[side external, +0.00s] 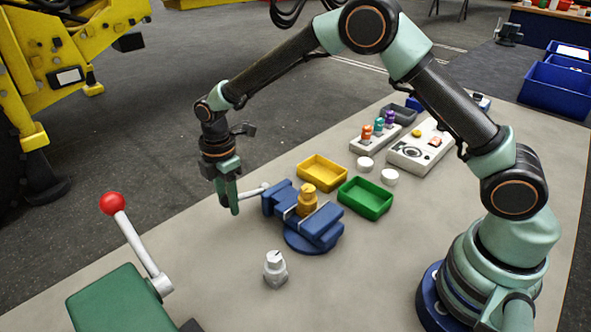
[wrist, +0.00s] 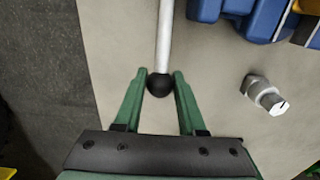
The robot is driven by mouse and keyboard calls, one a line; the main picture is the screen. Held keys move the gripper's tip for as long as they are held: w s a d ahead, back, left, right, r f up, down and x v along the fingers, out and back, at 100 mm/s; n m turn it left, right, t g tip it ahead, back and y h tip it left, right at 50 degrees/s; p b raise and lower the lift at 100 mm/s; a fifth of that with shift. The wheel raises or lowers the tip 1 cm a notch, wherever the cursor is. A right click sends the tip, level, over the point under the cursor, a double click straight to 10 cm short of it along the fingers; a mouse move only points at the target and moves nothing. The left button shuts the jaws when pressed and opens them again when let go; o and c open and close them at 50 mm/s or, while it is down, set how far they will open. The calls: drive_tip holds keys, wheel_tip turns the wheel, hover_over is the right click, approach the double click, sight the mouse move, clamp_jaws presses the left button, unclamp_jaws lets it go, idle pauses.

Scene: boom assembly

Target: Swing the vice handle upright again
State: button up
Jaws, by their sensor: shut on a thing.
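The blue vice (side external: 314,228) stands on the bench and holds a brass-coloured part (side external: 307,203) between its jaws. Its handle (side external: 252,191) is a pale rod that sticks out sideways to the left, close to level. In the wrist view the handle (wrist: 165,40) comes down from the top and ends in a black ball knob (wrist: 160,85). My gripper (side external: 234,208) is at the handle's outer end, pointing down. In the wrist view my gripper (wrist: 160,82) is shut on the knob end, one green finger on each side. The vice shows only partly there (wrist: 258,18).
A grey metal fitting (side external: 274,270) stands in front of the vice. A green box (side external: 122,302) with a red-knobbed lever (side external: 113,203) is at front left. Yellow (side external: 322,172) and green (side external: 366,199) trays sit behind the vice. The bench edge lies left of my gripper.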

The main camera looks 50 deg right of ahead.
drive_tip(key=shift+d+r, duration=0.25)
drive_tip(key=shift+r, duration=0.25)
drive_tip(key=shift+d+r, duration=0.2)
drive_tip(key=shift+r, duration=0.25)
drive_tip(key=o, duration=0.7)
drive_tip(key=shift+f, duration=0.15)
drive_tip(key=shift+a+f, duration=0.2)
drive_tip(key=shift+f, duration=0.1)
drive_tip(key=c, duration=0.7)
drive_tip(key=shift+r, duration=0.15)
